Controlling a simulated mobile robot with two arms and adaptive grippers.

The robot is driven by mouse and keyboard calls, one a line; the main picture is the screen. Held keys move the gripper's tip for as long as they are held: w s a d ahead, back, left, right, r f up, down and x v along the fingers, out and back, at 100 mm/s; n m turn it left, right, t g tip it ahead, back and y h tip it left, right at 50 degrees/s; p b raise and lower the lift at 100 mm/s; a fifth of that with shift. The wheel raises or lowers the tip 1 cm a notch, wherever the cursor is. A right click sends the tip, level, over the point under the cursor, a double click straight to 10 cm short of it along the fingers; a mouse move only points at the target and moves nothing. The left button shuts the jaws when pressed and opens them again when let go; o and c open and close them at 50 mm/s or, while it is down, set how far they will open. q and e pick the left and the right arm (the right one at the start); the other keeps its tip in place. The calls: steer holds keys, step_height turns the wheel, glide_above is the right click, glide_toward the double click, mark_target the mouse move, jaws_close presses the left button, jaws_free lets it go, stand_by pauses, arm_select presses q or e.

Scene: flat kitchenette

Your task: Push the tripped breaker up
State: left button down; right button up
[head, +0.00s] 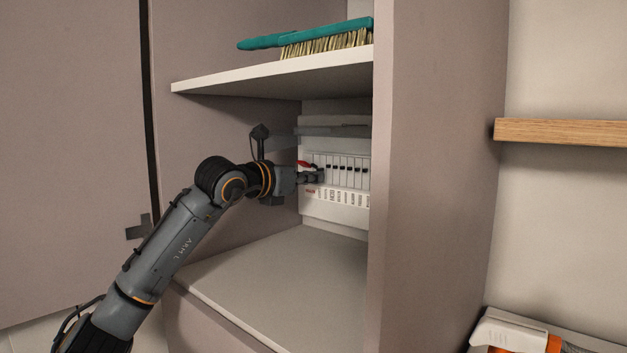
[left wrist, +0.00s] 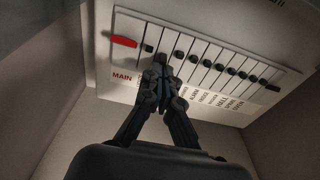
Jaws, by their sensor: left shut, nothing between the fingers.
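The white breaker panel (head: 335,208) is on the back wall of the cabinet compartment, and it fills the upper left wrist view (left wrist: 110,75). It has a red main switch (left wrist: 124,41) at the left and a row of small black breaker toggles (left wrist: 193,58) to its right. My left gripper (left wrist: 160,60) is shut and empty, its fingertips at the panel front over a breaker slot just right of the first black toggle. The fingertips hide that slot's toggle, so its position and any contact cannot be told. In the head view, the left gripper (head: 318,176) reaches in from the left. My right gripper is not in view.
A shelf (head: 270,75) with a teal brush (head: 320,38) is above the arm. The cabinet's right side wall (head: 430,180) hides the panel's right end. The compartment floor (head: 290,275) is clear. A wooden shelf (head: 560,132) is outside at right.

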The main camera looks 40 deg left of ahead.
arm_select(q)
steer(key=shift+r, duration=0.2)
steer(key=shift+s, duration=0.15)
steer(key=s, duration=0.7)
steer(key=shift+s+a+r, duration=0.15)
steer(key=shift+a+r, duration=0.05)
steer(key=shift+r, duration=0.2)
